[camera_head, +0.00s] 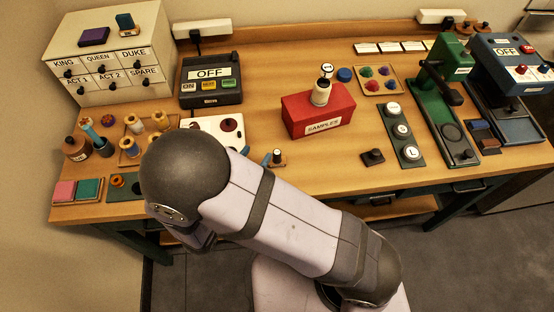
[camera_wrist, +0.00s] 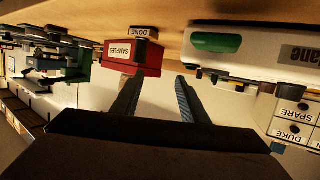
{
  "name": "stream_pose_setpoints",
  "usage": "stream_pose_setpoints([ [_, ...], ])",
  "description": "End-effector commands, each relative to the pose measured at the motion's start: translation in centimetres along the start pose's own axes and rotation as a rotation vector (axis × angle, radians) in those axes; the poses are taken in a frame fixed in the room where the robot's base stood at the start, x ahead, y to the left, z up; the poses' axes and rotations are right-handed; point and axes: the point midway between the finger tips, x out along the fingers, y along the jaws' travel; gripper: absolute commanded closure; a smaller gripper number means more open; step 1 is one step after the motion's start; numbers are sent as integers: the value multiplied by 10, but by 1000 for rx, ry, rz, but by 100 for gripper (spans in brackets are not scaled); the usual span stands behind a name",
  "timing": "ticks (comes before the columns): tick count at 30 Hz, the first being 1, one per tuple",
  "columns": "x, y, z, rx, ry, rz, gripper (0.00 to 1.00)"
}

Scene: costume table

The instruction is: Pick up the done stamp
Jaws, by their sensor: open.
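The done stamp (camera_wrist: 140,32) shows upside down in the wrist view, its DONE label facing me, in front of the red SAMPLES box (camera_wrist: 133,55). In the head view a small stamp with a wooden base and dark handle (camera_head: 278,158), likely the same one, stands on the table below the red box (camera_head: 318,108). My gripper (camera_wrist: 158,80) is open in the wrist view, with nothing between its two fingers. The stamp is apart from the fingers, beyond their tips.
A white device with a green window (camera_wrist: 215,42) is close by in the wrist view. A small dark block (camera_head: 372,156) is to the right. Bare table lies between the stamp and that block.

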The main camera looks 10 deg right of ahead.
Motion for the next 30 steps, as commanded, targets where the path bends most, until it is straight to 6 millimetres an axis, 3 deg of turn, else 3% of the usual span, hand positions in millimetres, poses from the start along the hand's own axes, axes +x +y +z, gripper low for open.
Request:
stream_pose_setpoints([
  [3, -7, 26, 10, 33, -5, 45, 60],
  [6, -9, 35, 12, 48, -5, 63, 60],
  [25, 16, 38, 11, 50, -5, 68, 60],
  [30, 33, 40, 9, 49, -5, 72, 60],
])
